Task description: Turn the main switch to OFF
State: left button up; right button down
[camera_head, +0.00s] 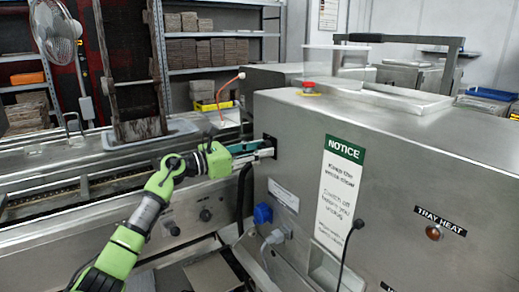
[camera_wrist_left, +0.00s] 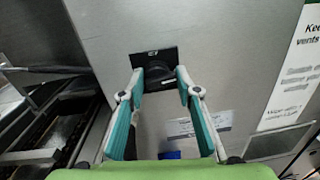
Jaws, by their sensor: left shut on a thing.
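The main switch (camera_wrist_left: 157,72) is a dark knob on a black plate on the steel machine's side. In the head view a part of its black plate (camera_head: 269,141) shows behind my gripper. My left gripper (camera_wrist_left: 160,78) has its teal fingers on both sides of the knob and is shut on it. In the head view my left gripper (camera_head: 262,150) reaches in from the left to the machine wall. The marks on the plate are too small to read, so I cannot tell the knob's setting. My right gripper is not in view.
A blue plug socket (camera_head: 263,214) and a notice sign (camera_head: 339,190) are on the same machine wall, below and right of the switch. A red button (camera_head: 309,87) sits on top. A conveyor (camera_head: 75,190) runs along the left.

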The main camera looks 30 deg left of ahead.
pick_arm(q)
jog(key=shift+a+r+n, duration=0.25)
jog(key=shift+r+n, duration=0.05)
jog(key=shift+n, duration=0.6)
jog(key=n+p, duration=0.1)
jog(key=n, duration=0.1)
jog(key=shift+n, duration=0.3)
jog(key=n+p, duration=0.2)
jog(key=n, duration=0.2)
jog(key=shift+t, duration=0.4)
jog(key=n+p, duration=0.4)
jog(key=n, duration=0.1)
jog(key=shift+n+y, duration=0.3)
jog(key=shift+f+n+p, duration=0.15)
jog(key=shift+n+p, duration=0.4)
jog(key=shift+n, duration=0.2)
jog(key=shift+f+n+p, duration=0.15)
jog(key=shift+n+p, duration=0.35)
jog(key=shift+n, duration=0.25)
jog(key=shift+d, duration=0.1)
jog(key=shift+f+n, duration=0.15)
jog(key=shift+n, duration=0.15)
jog(key=shift+d+f, duration=0.1)
jog(key=shift+f, duration=0.05)
